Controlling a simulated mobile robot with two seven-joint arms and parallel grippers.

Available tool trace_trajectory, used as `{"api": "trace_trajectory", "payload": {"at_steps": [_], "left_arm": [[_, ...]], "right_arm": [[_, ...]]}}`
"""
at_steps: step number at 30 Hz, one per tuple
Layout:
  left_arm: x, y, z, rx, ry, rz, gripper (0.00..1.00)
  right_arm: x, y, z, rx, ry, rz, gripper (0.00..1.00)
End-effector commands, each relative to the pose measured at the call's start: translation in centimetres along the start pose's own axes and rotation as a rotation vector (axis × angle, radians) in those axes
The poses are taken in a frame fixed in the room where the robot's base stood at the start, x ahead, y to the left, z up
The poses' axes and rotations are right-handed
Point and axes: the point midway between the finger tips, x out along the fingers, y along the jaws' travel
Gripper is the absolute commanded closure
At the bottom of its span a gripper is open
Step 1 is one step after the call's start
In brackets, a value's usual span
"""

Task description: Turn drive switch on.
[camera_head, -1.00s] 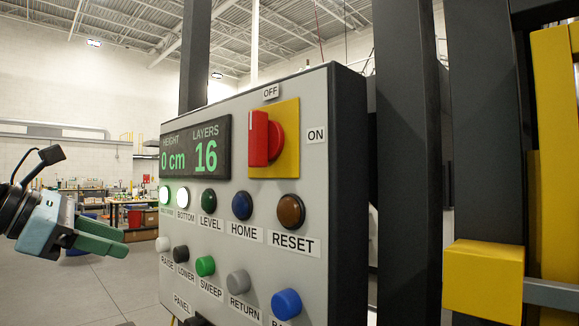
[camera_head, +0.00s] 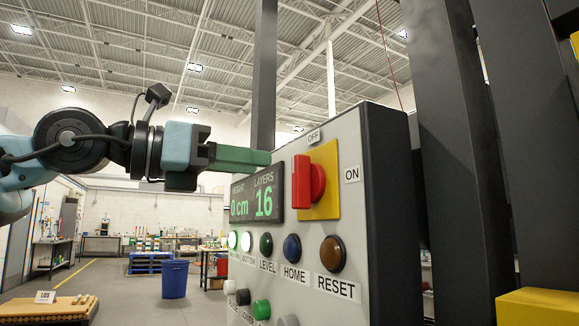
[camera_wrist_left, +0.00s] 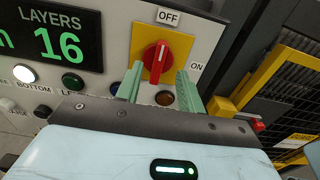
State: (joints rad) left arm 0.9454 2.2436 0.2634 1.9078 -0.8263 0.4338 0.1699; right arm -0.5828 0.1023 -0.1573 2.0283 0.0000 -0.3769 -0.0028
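The drive switch is a red rotary knob (camera_head: 308,182) on a yellow plate (camera_head: 328,168) at the panel's upper right. It also shows in the left wrist view (camera_wrist_left: 156,56). Its white mark points up toward the OFF label (camera_head: 314,136); the ON label (camera_head: 352,175) is to its right. My left gripper (camera_head: 268,158) is left of the knob in the head view, apart from it, fingers toward the panel. In the left wrist view its green fingers (camera_wrist_left: 158,88) are spread, with the knob visible beyond the gap between them. My right gripper is out of view.
The grey control panel (camera_head: 345,250) has a display (camera_head: 257,195) and several push buttons below, including blue HOME (camera_head: 292,248) and brown RESET (camera_head: 332,253). A dark post (camera_head: 445,160) stands right of the panel.

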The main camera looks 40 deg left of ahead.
Motion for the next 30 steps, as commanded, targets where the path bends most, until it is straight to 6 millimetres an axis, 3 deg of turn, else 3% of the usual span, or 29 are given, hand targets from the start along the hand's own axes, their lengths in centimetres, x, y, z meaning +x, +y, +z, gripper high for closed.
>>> {"api": "trace_trajectory", "payload": {"at_steps": [15, 29, 30], "left_arm": [[5.9, 0.0, 0.1, 0.002, 0.001, 0.002, 0.62], [6.8, 0.0, 0.0, 0.002, 0.001, 0.001, 0.62], [6.8, 0.0, 0.0, 0.002, 0.001, 0.001, 0.66]], "right_arm": [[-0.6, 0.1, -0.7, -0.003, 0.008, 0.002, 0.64], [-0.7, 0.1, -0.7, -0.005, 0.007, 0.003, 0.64], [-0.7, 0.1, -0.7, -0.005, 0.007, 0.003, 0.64]]}}
